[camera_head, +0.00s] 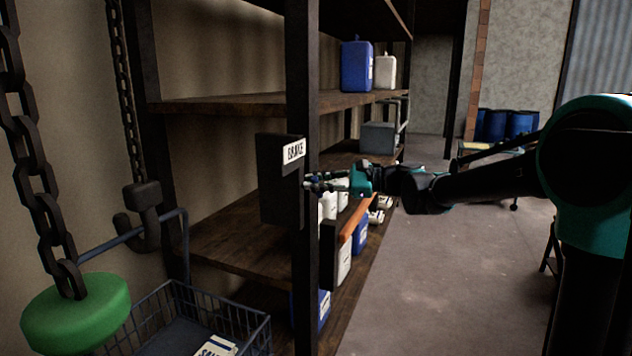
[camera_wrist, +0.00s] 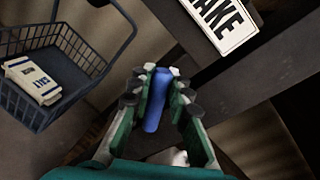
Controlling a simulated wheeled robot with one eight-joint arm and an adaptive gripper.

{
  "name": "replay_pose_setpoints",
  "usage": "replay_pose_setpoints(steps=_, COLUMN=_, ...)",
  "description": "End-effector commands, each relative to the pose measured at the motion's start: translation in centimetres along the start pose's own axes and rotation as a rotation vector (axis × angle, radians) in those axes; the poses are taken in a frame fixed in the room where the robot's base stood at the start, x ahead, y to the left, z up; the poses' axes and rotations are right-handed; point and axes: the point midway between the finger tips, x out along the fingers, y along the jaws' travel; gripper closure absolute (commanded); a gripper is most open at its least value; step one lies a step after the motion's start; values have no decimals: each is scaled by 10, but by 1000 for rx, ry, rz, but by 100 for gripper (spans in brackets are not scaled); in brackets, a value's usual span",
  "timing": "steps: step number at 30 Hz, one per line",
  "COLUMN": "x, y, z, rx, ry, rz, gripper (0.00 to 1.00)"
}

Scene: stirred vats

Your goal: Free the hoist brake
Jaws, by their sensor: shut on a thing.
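A dark brake box (camera_head: 278,195) is on the shelf's front post, with a white label reading BRAKE (camera_head: 294,151). The label also shows at the top of the wrist view (camera_wrist: 225,22). My gripper (camera_head: 316,184) reaches in from the right to the front of the box. In the wrist view my gripper (camera_wrist: 160,92) is shut on a slim blue handle (camera_wrist: 156,105), which lies lengthwise between the fingers. Where the handle joins the box is hidden.
At left hang chains (camera_head: 35,160), a dark hook (camera_head: 140,215) and a green round weight (camera_head: 75,312). A wire basket (camera_head: 255,325) holding a labelled packet (camera_head: 217,346) is below. An orange bar (camera_head: 358,222) juts out under my gripper. Open floor (camera_head: 450,290) lies right.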

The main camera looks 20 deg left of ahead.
Motion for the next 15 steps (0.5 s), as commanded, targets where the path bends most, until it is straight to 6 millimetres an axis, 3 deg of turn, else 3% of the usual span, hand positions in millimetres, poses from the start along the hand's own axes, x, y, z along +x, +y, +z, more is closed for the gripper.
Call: replay_pose_setpoints(steps=15, x=2, y=12, z=-3, rx=-479, ry=97, rz=1, gripper=100)
